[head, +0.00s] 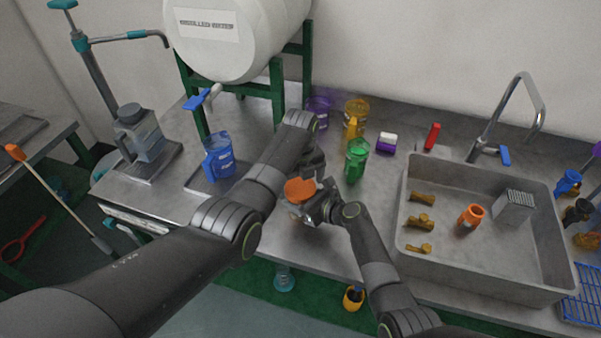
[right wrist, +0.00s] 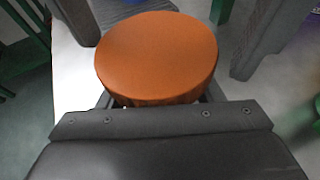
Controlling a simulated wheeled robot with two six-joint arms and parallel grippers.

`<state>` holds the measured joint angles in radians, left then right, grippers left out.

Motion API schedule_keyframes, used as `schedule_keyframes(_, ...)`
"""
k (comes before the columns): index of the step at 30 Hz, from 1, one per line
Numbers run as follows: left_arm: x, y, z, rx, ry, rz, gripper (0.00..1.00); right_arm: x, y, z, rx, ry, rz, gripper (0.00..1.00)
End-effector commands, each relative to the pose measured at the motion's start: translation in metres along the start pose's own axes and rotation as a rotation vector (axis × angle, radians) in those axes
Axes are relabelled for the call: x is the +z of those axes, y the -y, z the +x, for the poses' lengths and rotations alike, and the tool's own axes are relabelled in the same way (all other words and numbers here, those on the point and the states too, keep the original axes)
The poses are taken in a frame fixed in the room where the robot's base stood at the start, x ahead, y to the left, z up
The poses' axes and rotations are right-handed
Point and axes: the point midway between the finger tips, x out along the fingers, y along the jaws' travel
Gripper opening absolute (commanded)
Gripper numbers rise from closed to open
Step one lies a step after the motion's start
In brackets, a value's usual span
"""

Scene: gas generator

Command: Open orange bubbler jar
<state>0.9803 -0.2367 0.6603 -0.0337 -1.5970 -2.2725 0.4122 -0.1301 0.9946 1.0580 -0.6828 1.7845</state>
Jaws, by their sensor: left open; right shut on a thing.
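The orange bubbler jar (head: 300,190) stands on the metal counter near its front edge, with its round orange lid on top. In the right wrist view the lid (right wrist: 157,55) fills the upper middle, and most of the jar body below it is hidden. My right gripper (head: 314,208) is shut on the jar from the right, just below the lid. My left gripper (head: 312,165) is open, above and behind the lid, partly hidden by its own arm. I cannot tell whether it touches the lid.
A blue jug (head: 219,158) stands to the left, and a green jug (head: 356,160) and a yellow jug (head: 355,118) stand behind. A sink (head: 480,262) with brass-coloured parts is on the right. A white barrel (head: 235,45) on a green stand is at the back. The counter's front edge is close.

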Motion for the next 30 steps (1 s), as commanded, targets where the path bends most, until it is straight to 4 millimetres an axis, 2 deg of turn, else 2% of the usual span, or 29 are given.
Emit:
schedule_keyframes(4,0.0000,-0.0003,0.0073,0.000,0.000,-0.001,0.94,-0.0006,0.0000,-0.0001,0.000,-0.001,0.000,0.00)
schedule_keyframes(12,0.0002,-0.0002,0.0082,-0.001,0.001,-0.001,0.94,-0.0007,0.0000,0.0000,0.000,-0.001,0.000,0.00)
schedule_keyframes(22,0.0002,-0.0003,0.0080,0.000,0.001,-0.001,0.50,-0.0007,0.0000,-0.0001,0.000,-0.001,0.000,0.00)
schedule_keyframes(26,0.0002,-0.0004,0.0080,0.000,0.000,-0.019,0.48,-0.0007,0.0000,-0.0001,0.000,-0.001,0.000,0.00)
schedule_keyframes(30,0.0001,-0.0004,0.0079,0.000,0.000,-0.149,0.48,-0.0007,0.0001,-0.0001,-0.001,-0.001,0.000,0.00)
